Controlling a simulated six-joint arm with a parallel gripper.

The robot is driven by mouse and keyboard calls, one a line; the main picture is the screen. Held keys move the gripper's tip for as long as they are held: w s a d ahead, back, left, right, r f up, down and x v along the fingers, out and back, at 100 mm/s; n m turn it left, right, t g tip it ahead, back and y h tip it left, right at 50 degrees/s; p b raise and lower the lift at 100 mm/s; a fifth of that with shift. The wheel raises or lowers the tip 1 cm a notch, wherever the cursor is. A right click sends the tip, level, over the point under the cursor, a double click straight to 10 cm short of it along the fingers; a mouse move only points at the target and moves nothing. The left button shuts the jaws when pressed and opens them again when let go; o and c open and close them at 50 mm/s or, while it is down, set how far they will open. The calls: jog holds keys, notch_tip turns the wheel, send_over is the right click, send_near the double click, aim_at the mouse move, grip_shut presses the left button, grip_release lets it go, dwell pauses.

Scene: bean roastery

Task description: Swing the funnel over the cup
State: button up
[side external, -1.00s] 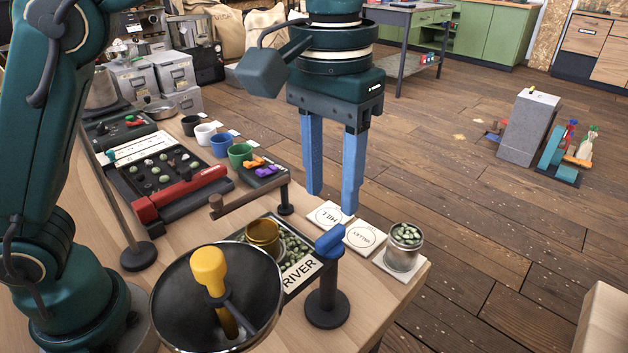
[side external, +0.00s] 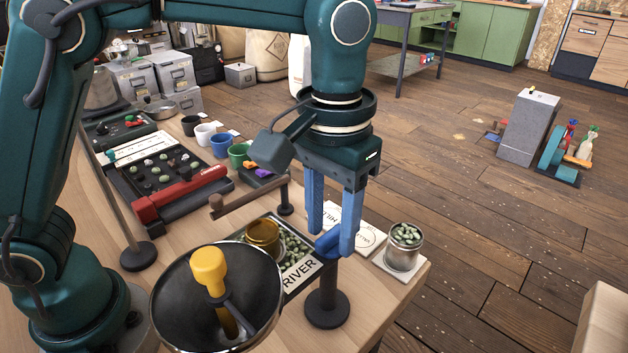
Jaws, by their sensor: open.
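A wide dark metal bowl (side external: 172,300), which looks like the funnel, is at the lower left with a yellow-topped handle (side external: 208,268) rising in it. A brass cup (side external: 263,234) stands behind it in the tray of green beans marked RIVER (side external: 300,275). A tin cup (side external: 405,236) full of green beans stands on a white card at the right. My gripper (side external: 331,241) is open, pointing down, with its blue fingers on either side of a blue knob (side external: 329,246) on a dark post (side external: 324,290). Whether the fingers touch the knob I cannot tell.
A brown bar (side external: 235,200) on a post stands behind the tray. Several small coloured cups, including a blue one (side external: 223,146), stand farther back beside a sample board (side external: 165,165). White cards (side external: 368,238) lie behind my fingers. The table's edge is close on the right.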

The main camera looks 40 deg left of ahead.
grip_shut()
dwell(1.3)
